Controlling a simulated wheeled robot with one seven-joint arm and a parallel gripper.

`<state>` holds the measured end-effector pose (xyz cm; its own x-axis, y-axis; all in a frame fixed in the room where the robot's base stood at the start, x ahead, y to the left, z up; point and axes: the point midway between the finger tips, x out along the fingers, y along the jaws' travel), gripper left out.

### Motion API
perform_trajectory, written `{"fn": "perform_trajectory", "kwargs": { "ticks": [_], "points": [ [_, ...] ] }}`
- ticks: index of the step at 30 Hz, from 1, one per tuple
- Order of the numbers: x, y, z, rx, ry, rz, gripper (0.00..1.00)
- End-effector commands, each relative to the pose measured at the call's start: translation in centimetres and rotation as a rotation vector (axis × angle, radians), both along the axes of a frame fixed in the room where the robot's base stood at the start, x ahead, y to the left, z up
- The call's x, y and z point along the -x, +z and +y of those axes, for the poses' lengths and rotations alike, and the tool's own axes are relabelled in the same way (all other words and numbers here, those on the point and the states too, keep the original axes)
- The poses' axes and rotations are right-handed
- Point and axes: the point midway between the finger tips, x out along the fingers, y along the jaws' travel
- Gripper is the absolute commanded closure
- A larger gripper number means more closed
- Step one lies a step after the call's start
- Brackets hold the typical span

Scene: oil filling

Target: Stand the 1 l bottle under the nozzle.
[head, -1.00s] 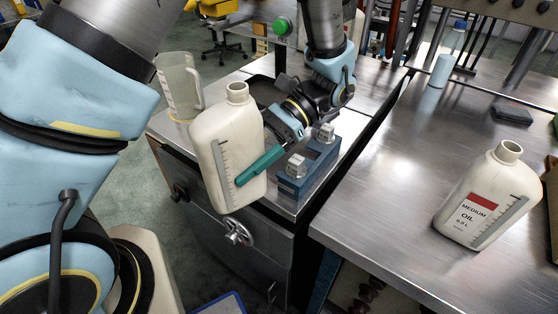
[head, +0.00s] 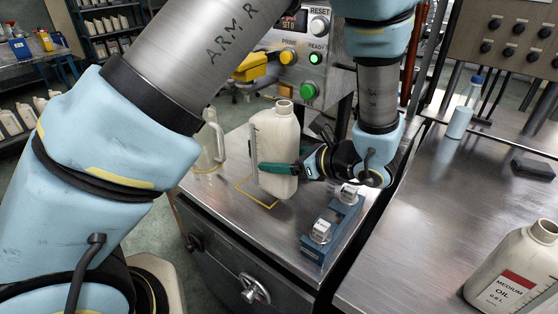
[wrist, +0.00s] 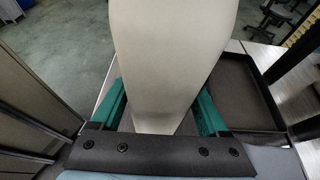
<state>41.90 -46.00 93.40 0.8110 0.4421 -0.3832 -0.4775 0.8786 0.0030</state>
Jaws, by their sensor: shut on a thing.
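The cream 1 l bottle (head: 278,138) is upright, open-necked, with a graduated strip down its left side. My gripper (head: 270,168) is shut on its lower part, with teal fingers on either side. In the wrist view the pale bottle body (wrist: 170,60) fills the space between the fingers. The bottle is at the far right of a yellow square outline (head: 258,200) on the steel bench; I cannot tell if its base touches the bench. The filling machine (head: 300,60) stands behind. The nozzle is not visible; my arm covers part of the machine.
A clear jug (head: 208,145) stands just left of the bottle. A dark tray (wrist: 240,92) shows in the wrist view.

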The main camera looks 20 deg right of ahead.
Motion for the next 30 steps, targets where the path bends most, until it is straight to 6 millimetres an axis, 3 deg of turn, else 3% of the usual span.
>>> {"fn": "perform_trajectory", "kwargs": {
  "ticks": [17,30],
  "points": [
    [-2.4,-3.8,1.3,-0.001,0.002,0.0,0.78],
    [-5.5,-3.5,2.9,0.0,0.004,-0.001,0.78]
  ]
}}
